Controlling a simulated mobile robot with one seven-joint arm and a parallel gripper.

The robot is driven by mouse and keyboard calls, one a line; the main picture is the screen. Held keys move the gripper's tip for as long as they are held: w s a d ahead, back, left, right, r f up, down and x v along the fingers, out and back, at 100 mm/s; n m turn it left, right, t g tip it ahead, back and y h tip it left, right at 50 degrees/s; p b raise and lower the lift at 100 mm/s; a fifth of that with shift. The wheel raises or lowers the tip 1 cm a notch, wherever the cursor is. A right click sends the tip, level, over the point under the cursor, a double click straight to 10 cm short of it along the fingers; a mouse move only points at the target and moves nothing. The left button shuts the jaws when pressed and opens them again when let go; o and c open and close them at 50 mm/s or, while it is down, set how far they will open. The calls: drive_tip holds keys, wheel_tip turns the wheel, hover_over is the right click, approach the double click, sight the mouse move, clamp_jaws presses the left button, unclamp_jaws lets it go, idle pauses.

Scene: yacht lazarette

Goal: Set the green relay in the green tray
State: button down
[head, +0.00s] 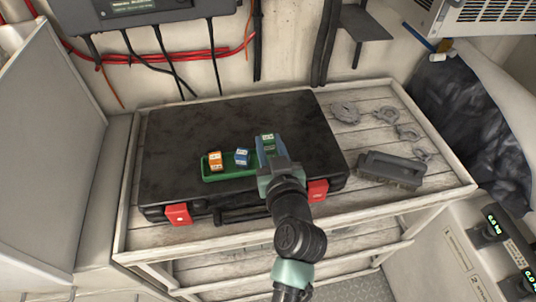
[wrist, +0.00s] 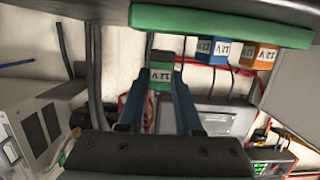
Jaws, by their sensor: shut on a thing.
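The green relay (head: 267,138), a small block with a pale label, is between the fingers of my gripper (head: 267,148). It also shows in the wrist view (wrist: 160,78), with a finger on each side. The green tray (head: 228,173) lies on a black case. An orange relay (head: 215,160) and a blue relay (head: 242,156) stand in its left and middle parts. My gripper hides the tray's right end. The green relay is beside the blue one, toward that end; its height above the tray is unclear. The wrist view is inverted, with the tray (wrist: 220,24) at the top.
The black case (head: 180,135) with red latches (head: 178,214) covers the left of a rimmed wooden shelf (head: 455,183). A grey brush-like block (head: 392,168) and several grey shackle-like rings (head: 345,112) lie on the right. Cables (head: 165,60) hang along the wall behind.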

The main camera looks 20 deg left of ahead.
drive_tip(key=shift+f, duration=1.65)
drive_tip(key=shift+f+b, duration=0.15)
drive_tip(key=shift+b, duration=0.15)
drive_tip(key=c, duration=0.6)
unclamp_jaws()
